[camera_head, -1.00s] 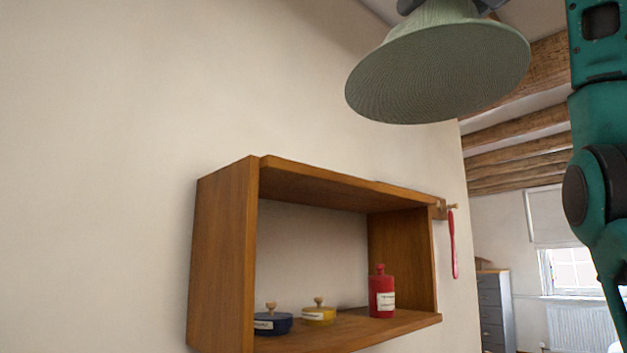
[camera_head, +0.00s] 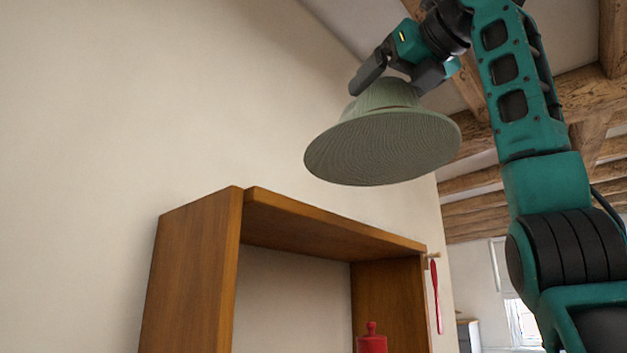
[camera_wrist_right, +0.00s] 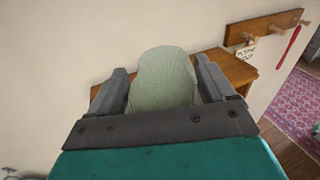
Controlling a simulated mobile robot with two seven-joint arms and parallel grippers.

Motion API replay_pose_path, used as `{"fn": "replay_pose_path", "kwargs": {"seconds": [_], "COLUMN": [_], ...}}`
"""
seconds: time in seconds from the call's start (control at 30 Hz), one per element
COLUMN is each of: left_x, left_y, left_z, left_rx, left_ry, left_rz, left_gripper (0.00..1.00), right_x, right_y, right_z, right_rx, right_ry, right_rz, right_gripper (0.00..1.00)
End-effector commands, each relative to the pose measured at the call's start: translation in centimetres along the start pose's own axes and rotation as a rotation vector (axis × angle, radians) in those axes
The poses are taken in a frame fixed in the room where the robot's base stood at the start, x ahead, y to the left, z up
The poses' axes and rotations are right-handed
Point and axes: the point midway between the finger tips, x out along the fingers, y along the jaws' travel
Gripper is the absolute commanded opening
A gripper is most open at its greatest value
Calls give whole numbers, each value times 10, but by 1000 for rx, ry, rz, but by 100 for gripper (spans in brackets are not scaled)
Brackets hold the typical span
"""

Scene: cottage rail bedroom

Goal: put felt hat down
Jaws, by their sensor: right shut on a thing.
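The felt hat (camera_head: 385,146) is pale green with a wide brim and hangs brim down in the air above the wooden wall shelf (camera_head: 335,228). My right gripper (camera_head: 398,84) is shut on its crown from above. In the right wrist view the crown of the hat (camera_wrist_right: 163,80) sits between my two dark fingers (camera_wrist_right: 163,95), with part of the wooden shelf (camera_wrist_right: 238,70) behind it. The top face of the shelf is hidden in the head view. My left gripper is not in view.
A red bottle (camera_head: 371,340) stands inside the shelf. A red strap (camera_head: 436,297) hangs from a peg at the shelf's right side. The right wrist view shows a peg rail (camera_wrist_right: 265,27) on the wall and a patterned rug (camera_wrist_right: 295,108) on the floor.

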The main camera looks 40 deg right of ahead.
Motion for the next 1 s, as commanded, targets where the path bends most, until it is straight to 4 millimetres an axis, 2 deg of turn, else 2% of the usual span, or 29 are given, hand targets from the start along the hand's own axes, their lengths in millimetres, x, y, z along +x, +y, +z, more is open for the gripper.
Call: {"fn": "replay_pose_path", "kwargs": {"seconds": [0.03, 0.1, 0.57, 0.73, 1.0], "left_x": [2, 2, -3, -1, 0], "left_y": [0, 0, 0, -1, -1], "left_z": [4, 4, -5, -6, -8], "left_rx": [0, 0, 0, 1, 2], "left_ry": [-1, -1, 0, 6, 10], "left_rz": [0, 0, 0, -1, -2], "left_gripper": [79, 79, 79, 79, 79], "right_x": [15, 33, 143, 144, 143], "right_y": [6, 12, 52, 58, 52], "right_z": [-2, 0, 12, 1, -13], "right_rx": [-1, 0, -1, -13, 2], "right_ry": [4, 4, 3, 3, -1], "right_rz": [1, 1, 0, 12, 2], "right_gripper": [6, 6, 6, 6, 6]}}
